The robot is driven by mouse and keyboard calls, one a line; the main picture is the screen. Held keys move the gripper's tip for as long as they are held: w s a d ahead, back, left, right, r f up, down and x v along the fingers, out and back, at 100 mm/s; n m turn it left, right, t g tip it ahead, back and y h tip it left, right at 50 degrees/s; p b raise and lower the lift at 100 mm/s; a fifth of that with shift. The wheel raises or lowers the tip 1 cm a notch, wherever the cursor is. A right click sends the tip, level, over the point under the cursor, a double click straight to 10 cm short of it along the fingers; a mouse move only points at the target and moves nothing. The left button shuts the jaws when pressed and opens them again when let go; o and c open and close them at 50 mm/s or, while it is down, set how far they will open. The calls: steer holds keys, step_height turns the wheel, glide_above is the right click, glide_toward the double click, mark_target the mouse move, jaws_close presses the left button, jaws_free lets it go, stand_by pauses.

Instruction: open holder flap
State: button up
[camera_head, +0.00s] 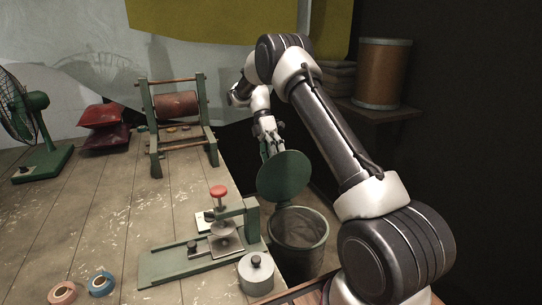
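A round dark green disc (284,177), like a lid, stands upright above the dark grey bin (298,246) beside the table. My gripper (269,148) points down at the disc's upper left edge. Its fingers are small and partly overlap the disc in this view, so I cannot tell whether they touch or grip it. A green bench device (170,264) with a red knob (218,191), an upright post and a clear round piece on its plate sits at the table's front right edge. I cannot tell which part is the holder flap.
A grey lidded pot (257,273) stands at the table's corner. Tape rolls, one orange (62,292) and one blue (101,284), lie front left. A green frame with a roller (178,104), red cushions (105,125) and a fan (32,118) stand behind. The table's middle left is clear.

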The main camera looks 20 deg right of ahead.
steer(key=shift+w+f, duration=0.2)
steer(key=shift+w, duration=0.35)
steer(key=shift+w+f, duration=0.2)
steer(key=shift+w, duration=0.3)
steer(key=shift+c, duration=0.4)
steer(key=shift+w+f, duration=0.15)
steer(key=shift+w, duration=0.8)
steer(key=c, duration=0.3)
steer(key=shift+w+f, duration=0.1)
steer(key=shift+w, duration=0.25)
steer(key=c, duration=0.4)
steer(key=shift+o, duration=0.2)
steer(key=shift+w+f, duration=0.1)
steer(key=shift+w, duration=1.75)
